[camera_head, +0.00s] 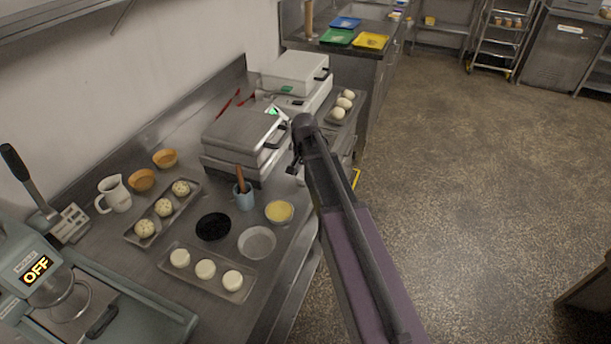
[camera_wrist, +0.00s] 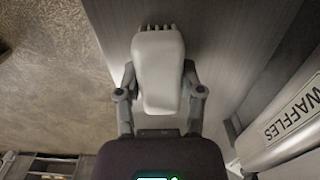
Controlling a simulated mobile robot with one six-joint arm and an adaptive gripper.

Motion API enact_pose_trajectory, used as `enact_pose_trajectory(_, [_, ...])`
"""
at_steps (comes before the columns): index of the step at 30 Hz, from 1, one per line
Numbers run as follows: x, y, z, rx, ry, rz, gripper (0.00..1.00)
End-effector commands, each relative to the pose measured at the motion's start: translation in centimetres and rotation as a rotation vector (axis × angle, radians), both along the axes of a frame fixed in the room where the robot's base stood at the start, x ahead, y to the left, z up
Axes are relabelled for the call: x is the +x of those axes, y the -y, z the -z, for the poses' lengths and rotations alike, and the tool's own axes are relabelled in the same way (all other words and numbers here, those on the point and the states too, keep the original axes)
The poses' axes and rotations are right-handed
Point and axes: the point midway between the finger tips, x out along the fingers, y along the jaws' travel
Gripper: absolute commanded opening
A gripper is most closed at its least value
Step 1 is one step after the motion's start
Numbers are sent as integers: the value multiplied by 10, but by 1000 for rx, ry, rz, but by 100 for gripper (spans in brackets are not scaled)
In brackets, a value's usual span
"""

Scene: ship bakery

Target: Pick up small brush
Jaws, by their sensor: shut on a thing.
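In the wrist view, my gripper (camera_wrist: 160,75) is shut on a pale grey small brush (camera_wrist: 158,75). A row of short tufts shows at its far end. The fingers press on both sides of its body. Beneath it in this view are the brushed metal counter and the counter's edge, with the floor to the left. In the head view, my gripper (camera_head: 296,165) is at the counter's front edge, right of the waffle iron; my arm largely hides it, and the brush is hard to make out there.
Two waffle irons (camera_head: 240,132) (camera_head: 296,72) stand at the back of the counter. A blue cup (camera_head: 243,200) with a brown-handled tool, a black bowl (camera_head: 213,227), a yellow-filled bowl (camera_head: 279,212) and a tray of dough (camera_head: 207,275) stand nearer. The floor (camera_head: 470,180) to the right is clear.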

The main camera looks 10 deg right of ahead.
Motion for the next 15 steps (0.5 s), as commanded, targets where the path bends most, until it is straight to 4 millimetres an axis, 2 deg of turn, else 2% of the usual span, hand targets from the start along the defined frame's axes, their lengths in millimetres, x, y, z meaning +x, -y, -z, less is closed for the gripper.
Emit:
enact_pose_trajectory(8, [0,0,-3,0,0,0,2])
enact_pose_trajectory(15, [0,0,-15,0,0,-1,2])
